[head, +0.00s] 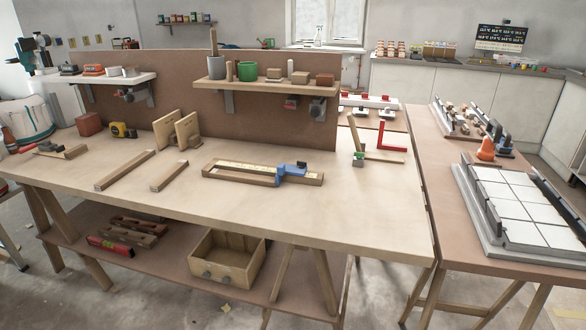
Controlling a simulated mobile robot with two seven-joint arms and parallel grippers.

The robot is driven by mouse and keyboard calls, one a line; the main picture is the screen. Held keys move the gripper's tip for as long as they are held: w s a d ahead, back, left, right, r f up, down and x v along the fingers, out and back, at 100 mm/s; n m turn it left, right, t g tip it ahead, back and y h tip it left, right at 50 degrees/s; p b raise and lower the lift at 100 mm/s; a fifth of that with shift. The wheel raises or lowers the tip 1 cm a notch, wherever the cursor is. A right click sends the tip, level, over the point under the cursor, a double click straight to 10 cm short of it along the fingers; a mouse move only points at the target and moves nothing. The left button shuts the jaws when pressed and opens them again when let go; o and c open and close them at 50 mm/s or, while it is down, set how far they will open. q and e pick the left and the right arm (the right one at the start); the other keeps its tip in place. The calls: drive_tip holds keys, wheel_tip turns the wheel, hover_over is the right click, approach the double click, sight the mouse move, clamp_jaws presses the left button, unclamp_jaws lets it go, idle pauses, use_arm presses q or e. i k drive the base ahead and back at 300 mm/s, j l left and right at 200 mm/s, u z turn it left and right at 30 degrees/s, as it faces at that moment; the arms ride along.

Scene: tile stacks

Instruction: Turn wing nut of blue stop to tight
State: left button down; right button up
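A blue stop (291,170) sits on a long wooden rail with a pale measuring scale (238,167), near the middle of the workbench. The stop is toward the rail's right end and straddles the rail. Its wing nut is too small to make out clearly, so I cannot tell whether it is loose or tight. Neither of my grippers shows in the head view.
The workbench (330,215) is clear in front of the rail. Wooden strips (125,170) lie to the left, and a red square (391,140) stands at the back right. A shelf (265,87) hangs on the back panel. White tiles (520,195) lie on the right table.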

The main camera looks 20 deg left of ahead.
sight(302, 164)
drive_tip(key=i+l, duration=0.15)
drive_tip(key=i, duration=0.2)
drive_tip(key=i+l+u, duration=0.1)
drive_tip(key=u, duration=0.25)
drive_tip(key=i+l+u, duration=0.15)
drive_tip(key=u, duration=0.2)
drive_tip(key=i, duration=0.05)
